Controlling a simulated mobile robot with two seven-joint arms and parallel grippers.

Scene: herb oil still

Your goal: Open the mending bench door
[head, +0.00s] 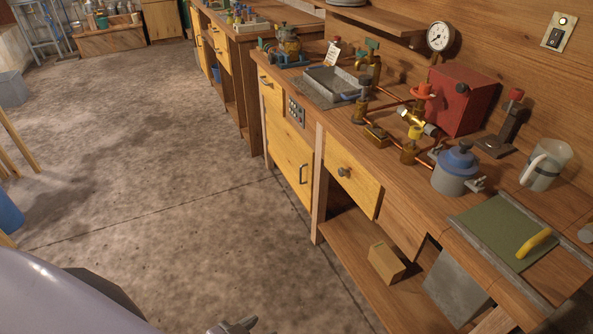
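The bench behind also has yellow fronts (222,58), small in the head view. I cannot tell from the picture which bench is the mending bench. A small dark part of a gripper, seemingly my left (234,326), shows at the bottom edge, well short of the bench and touching nothing visible. Its fingers are mostly cut off, so its opening cannot be told. My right gripper is not in view.
The near bench top carries copper piping with valves, a red box (462,98), a blue-lidded pot (456,170), a jug (545,165) and a green mat (497,228). A yellow drawer (352,182) sits right of the door. The concrete floor (150,160) before the benches is clear.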

